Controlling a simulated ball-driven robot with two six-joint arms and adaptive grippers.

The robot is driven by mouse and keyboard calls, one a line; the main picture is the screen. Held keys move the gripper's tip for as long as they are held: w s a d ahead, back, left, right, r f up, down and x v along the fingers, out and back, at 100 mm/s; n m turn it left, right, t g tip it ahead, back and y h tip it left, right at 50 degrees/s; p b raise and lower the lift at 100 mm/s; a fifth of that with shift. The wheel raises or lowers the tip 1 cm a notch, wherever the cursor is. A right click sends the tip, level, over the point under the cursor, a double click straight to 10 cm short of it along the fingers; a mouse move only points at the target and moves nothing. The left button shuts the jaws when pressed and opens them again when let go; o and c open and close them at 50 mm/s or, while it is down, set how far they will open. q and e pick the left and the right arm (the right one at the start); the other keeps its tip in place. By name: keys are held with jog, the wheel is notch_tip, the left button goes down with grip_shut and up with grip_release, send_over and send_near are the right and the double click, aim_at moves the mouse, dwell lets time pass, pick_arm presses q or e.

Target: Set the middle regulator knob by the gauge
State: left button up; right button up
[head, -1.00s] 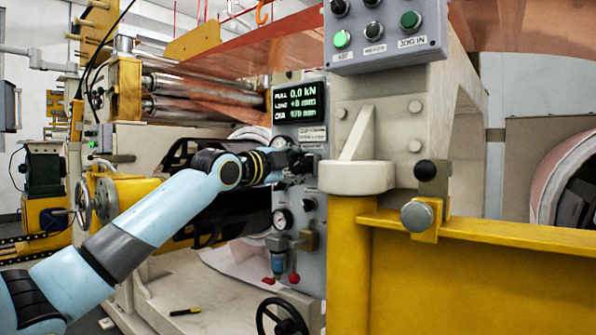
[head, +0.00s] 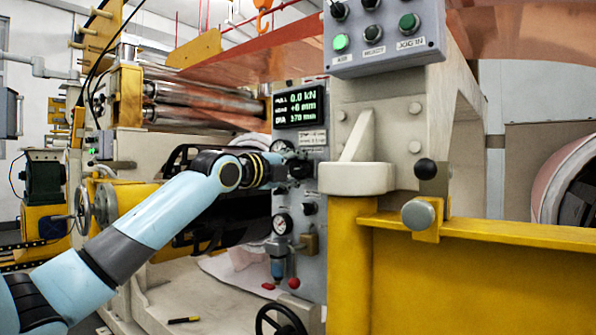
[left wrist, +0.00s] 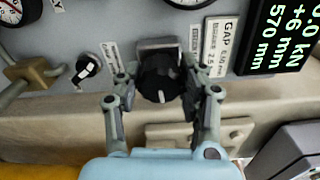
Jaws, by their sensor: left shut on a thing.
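My left gripper (left wrist: 161,92) is shut on a black round knob (left wrist: 158,72) on the grey panel. A white mark on the knob points down in the left wrist view. The knob shows in the head view (head: 301,167) beside the left gripper (head: 285,168). A gauge (left wrist: 190,2) is cut off above the knob in the left wrist view; its needle is not readable. Another gauge (head: 282,223) sits lower on the panel in the head view, with a black knob (head: 310,208) to its right. My right gripper is not in view.
A black display (head: 300,105) with green digits sits above the knob; it reads 0.0 kN, +6 mm and 570 mm in the left wrist view. A yellow post (head: 352,260) stands right of the panel. A handwheel (head: 282,318) is below.

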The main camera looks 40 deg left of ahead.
aim_at(293, 171)
pick_arm(q)
jog(key=shift+f, duration=0.15)
jog(key=o, duration=1.2)
jog(key=shift+s, duration=0.3)
jog(key=s, duration=0.5)
jog(key=shift+s+a+f, duration=0.1)
jog(key=shift+s+a, duration=0.2)
jog(key=shift+a, duration=0.1)
jog(key=shift+s+d, duration=0.1)
jog(key=shift+s, duration=0.5)
